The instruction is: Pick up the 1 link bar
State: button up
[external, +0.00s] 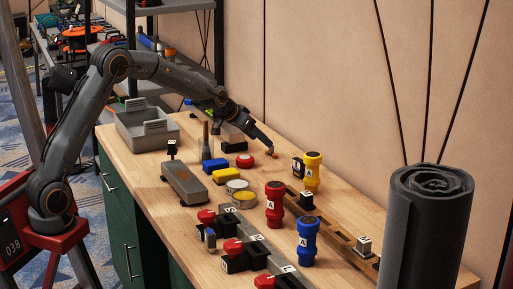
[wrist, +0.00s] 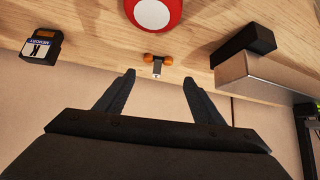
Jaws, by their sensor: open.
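A small piece with two orange round ends and a short grey bar (wrist: 157,68) lies on the wooden bench top in the wrist view; it looks like the 1 link bar, though no label is readable. My gripper (wrist: 158,88) is open, with its two dark fingers spread to the left and right of the piece's line, and nothing is between them. The piece appears a little beyond the fingertips, apart from them. In the external view my gripper (external: 269,149) reaches low over the back of the bench, and the piece is too small to make out clearly there.
A red round object with a white face (wrist: 153,12) lies close to the piece. A small black labelled block (wrist: 41,47) is at left; a black-and-metal block (wrist: 252,75) is at right. Yellow (external: 312,172), red (external: 275,204) and blue (external: 307,241) valves and a grey bin (external: 137,140) share the bench.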

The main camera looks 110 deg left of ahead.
aim_at(271, 150)
jog(key=x, duration=0.7)
jog(key=shift+w+r, duration=0.2)
jog(key=shift+w, duration=0.05)
jog(key=c, duration=1.1)
